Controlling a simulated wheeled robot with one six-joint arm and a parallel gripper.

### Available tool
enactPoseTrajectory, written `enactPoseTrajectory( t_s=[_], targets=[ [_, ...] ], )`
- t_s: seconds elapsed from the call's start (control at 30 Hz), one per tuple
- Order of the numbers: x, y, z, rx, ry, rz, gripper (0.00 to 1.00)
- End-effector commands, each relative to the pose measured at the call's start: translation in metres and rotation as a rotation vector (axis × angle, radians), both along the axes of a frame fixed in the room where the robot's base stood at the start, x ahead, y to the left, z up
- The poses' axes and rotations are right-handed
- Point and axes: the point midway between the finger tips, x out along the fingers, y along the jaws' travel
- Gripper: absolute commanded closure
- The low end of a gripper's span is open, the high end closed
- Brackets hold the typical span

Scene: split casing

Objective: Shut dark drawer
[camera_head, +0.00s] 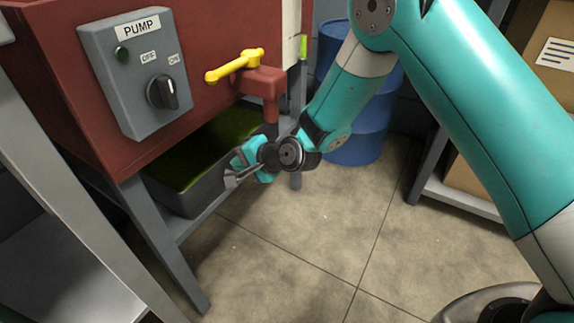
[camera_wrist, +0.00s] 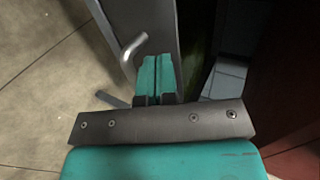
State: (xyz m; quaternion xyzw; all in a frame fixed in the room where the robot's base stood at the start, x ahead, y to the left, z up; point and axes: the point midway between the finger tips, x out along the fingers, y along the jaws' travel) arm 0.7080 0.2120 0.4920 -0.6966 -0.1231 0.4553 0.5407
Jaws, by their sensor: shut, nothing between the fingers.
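The dark drawer (camera_head: 207,193) sits low under the red tank and stands partly out, its open top showing a green inside. In the wrist view, its dark wall (camera_wrist: 150,22) is just beyond my fingers. A bent metal handle (camera_wrist: 130,56) sticks out from it, to the left of my fingertips. My gripper (camera_head: 240,168) is at the drawer's outer face, close to the handle. In the wrist view, my teal fingers (camera_wrist: 155,72) are together with nothing between them. I cannot tell whether they touch the drawer.
The red tank (camera_head: 60,60) carries a grey pump box (camera_head: 135,70) and a yellow lever (camera_head: 235,65) over a red spout (camera_head: 265,85). A blue barrel (camera_head: 355,145) stands behind my arm. A shelf with cardboard boxes (camera_head: 550,60) is at right. The floor (camera_head: 290,230) in front is clear.

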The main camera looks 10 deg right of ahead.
Motion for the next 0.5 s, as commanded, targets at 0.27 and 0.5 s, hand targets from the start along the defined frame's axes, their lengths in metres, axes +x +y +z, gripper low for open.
enactPoseTrajectory(
  t_s=[0.27,0.5],
  targets=[
    [-0.038,-0.044,0.033,0.001,0.007,0.000,1.00],
    [-0.058,-0.067,0.049,0.001,0.006,0.003,1.00]
  ],
)
